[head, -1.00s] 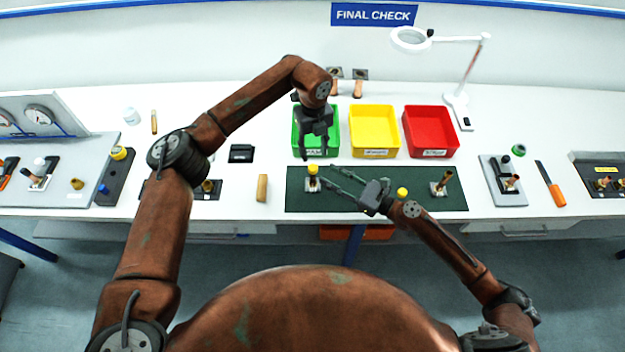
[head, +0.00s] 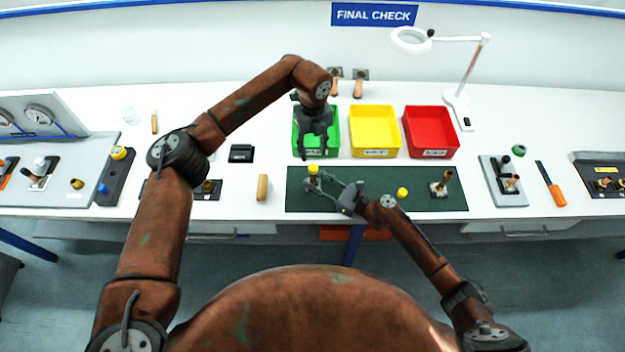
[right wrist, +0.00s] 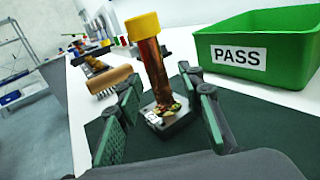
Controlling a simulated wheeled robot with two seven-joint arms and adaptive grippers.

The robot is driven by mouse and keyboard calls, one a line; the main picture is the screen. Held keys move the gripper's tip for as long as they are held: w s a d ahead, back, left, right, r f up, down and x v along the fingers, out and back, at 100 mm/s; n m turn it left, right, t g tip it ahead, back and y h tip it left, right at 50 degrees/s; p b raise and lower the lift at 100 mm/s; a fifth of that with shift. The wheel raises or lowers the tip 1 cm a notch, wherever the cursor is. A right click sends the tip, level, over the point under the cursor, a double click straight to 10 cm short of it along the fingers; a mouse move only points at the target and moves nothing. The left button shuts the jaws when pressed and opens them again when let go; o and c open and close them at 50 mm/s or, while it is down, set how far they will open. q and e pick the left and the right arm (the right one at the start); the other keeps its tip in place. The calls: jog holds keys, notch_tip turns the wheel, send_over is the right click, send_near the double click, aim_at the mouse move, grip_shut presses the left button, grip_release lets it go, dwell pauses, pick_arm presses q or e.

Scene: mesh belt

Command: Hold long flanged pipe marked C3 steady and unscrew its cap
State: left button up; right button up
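A copper pipe (right wrist: 155,75) with a yellow cap (right wrist: 142,27) stands upright on a flanged base (right wrist: 172,122) with a small tag; its marking is not legible. In the head view the yellow cap (head: 313,169) shows at the left of the dark green mat (head: 375,203). My right gripper (head: 322,181) is open, low over the mat, reaching in from the right. In the right wrist view its fingers (right wrist: 160,90) stand apart on either side of the pipe; no grip shows. My left gripper (head: 313,150) points down, empty, fingers apart, over the green bin behind the pipe.
A green bin (right wrist: 255,82) marked PASS, a yellow bin (head: 374,153) and a red bin (head: 434,154) line the mat's back edge. A loose yellow cap (head: 402,193) and another pipe (head: 447,177) are on the mat. A wooden-coloured handle (head: 262,187) lies left of it.

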jog(key=shift+w+a, duration=0.2)
jog(key=shift+a, duration=0.1)
jog(key=shift+c, duration=0.2)
grip_shut()
dwell(0.4)
